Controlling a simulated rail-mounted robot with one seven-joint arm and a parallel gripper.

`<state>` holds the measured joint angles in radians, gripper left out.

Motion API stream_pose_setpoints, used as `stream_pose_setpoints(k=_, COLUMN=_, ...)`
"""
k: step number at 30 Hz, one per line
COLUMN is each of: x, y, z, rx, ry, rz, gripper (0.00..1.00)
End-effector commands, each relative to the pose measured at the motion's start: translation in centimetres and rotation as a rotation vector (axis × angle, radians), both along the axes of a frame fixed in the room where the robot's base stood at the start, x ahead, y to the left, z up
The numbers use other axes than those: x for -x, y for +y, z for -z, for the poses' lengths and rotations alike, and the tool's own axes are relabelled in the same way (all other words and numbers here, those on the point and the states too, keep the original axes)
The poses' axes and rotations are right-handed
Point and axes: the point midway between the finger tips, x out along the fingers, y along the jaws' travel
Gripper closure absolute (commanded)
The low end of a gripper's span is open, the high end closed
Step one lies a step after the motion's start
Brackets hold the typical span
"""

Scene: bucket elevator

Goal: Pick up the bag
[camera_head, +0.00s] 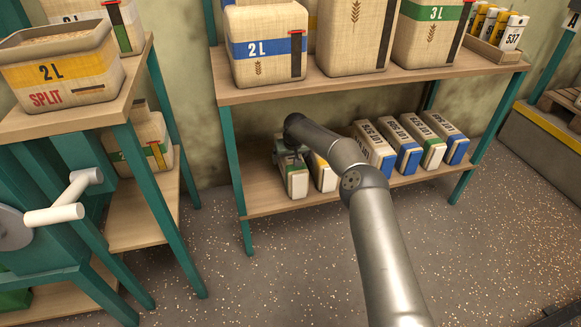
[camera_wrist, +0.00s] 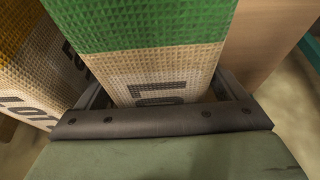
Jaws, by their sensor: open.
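A bag with a green band (camera_wrist: 150,25) and woven beige cloth fills the middle of the wrist view. It is the leftmost bag (camera_head: 296,180) on the lower shelf in the head view. My gripper (camera_wrist: 160,96) is open, with one finger on each side of this bag and the palm bar close to its near end. The fingertips are hidden by the bag, and I cannot tell whether the fingers touch it. In the head view my gripper (camera_head: 290,158) is over the bag, partly hidden by my wrist.
A yellow-banded bag (camera_head: 322,172) stands close on the right, on the left in the wrist view. Several blue- or green-banded bags (camera_head: 410,145) stand farther right. The upper shelf (camera_head: 330,88) with large sacks is overhead. A teal post (camera_head: 236,180) stands left.

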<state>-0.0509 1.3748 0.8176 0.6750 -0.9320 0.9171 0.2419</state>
Motion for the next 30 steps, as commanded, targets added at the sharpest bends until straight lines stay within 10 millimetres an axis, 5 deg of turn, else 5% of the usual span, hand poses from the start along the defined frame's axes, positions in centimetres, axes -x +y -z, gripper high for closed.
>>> stream_pose_setpoints(k=4, x=0.0, y=0.0, z=-0.1, rx=0.0, ry=0.0, rz=0.0, gripper=0.09)
stream_pose_setpoints(k=14, x=0.0, y=0.0, z=-0.1, rx=0.0, ry=-0.001, rz=0.0, gripper=1.0)
stream_pose_setpoints(k=23, x=-0.1, y=0.0, z=-0.8, rx=-0.003, ry=-0.008, rz=0.001, gripper=1.0)
stream_pose_setpoints(k=30, x=0.1, y=-0.2, z=-3.3, rx=-0.001, ry=-0.011, rz=0.002, gripper=1.0)
